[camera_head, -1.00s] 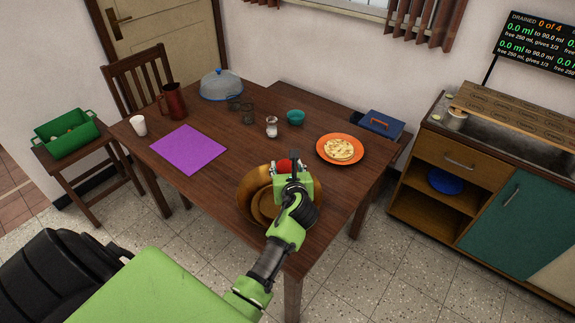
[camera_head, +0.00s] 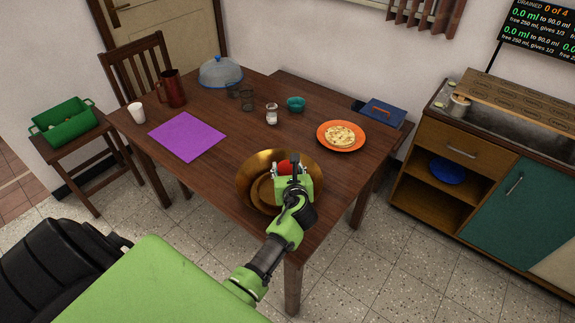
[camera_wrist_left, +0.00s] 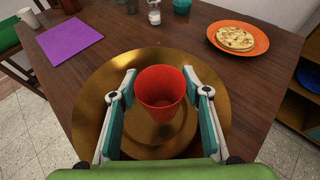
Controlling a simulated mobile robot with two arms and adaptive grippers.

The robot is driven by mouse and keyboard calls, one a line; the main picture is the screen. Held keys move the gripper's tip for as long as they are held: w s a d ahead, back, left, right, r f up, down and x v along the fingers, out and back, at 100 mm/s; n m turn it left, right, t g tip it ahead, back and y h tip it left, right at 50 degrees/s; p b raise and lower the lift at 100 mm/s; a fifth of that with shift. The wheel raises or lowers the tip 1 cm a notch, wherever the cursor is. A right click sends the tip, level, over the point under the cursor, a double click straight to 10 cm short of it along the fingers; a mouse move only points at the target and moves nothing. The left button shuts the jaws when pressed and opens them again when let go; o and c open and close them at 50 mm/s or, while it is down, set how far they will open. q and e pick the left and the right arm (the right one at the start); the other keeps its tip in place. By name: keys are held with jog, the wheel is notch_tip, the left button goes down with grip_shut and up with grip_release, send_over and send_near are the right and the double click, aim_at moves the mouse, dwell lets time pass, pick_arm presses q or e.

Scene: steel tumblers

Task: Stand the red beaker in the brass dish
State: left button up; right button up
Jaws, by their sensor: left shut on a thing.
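The red beaker (camera_wrist_left: 162,92) is upright between the fingers of my left gripper (camera_wrist_left: 161,95), which is shut on it. In the head view only a bit of the beaker (camera_head: 284,167) shows, behind my left gripper (camera_head: 290,172). The brass dish (camera_head: 252,163) lies at the table's near edge, and the beaker is over its middle. In the left wrist view the dish (camera_wrist_left: 85,100) surrounds the beaker on all sides. The beaker's base is hard to make out, so I cannot tell whether it touches the dish. My right gripper is not in view.
An orange plate with flatbread (camera_head: 341,136) is right of the dish. A purple mat (camera_head: 187,136), white cup (camera_head: 137,112), brown jug (camera_head: 171,88), salt shaker (camera_head: 272,114), teal bowl (camera_head: 296,104) and grey dome (camera_head: 220,72) stand farther off.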

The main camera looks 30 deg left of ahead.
pick_arm(q)
jog(key=shift+f+b, duration=1.2)
jog(key=shift+f, duration=1.35)
jog(key=shift+f+b, duration=0.35)
jog(key=shift+f, duration=0.15)
jog(key=o, duration=1.2)
